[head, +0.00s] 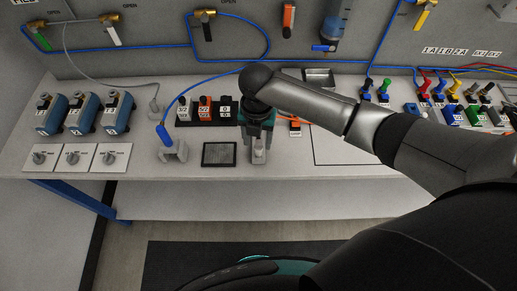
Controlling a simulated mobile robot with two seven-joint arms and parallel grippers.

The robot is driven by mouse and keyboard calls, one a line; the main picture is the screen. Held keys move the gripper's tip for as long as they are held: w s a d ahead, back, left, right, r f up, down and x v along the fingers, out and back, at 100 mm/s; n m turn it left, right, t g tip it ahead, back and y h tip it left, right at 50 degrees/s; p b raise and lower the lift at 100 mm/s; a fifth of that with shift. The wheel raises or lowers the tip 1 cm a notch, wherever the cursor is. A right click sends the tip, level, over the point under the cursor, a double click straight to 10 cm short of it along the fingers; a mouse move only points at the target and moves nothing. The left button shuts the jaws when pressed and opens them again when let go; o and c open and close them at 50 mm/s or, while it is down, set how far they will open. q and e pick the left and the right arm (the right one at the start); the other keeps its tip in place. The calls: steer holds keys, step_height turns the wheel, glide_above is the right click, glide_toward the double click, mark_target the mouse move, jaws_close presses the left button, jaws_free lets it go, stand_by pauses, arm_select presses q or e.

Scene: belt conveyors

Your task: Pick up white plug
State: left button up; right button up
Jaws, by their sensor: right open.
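My right gripper (259,154) points down over the bench, just right of a small dark square plate. It is open; a small pale shape shows between its fingers, but I cannot tell what it is or whether it is touched. I cannot single out the white plug for certain. A pale grey-white plug and holder (155,103) stands left of the gripper, at the end of a grey hose. My left gripper is out of view.
A blue hose plug in a holder (172,150) stands left of the square plate (219,154). Labelled blocks (205,108) sit behind it. Blue valve units (83,112) and white dial panels (72,157) are at the left. Hoses hang from the back panel (150,65). The front edge is mostly clear.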

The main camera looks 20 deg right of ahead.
mark_target(258, 147)
steer(key=f, duration=0.4)
steer(key=shift+s+d, duration=0.1)
steer(key=shift+s, duration=0.1)
steer(key=shift+c, duration=0.2)
jaws_close()
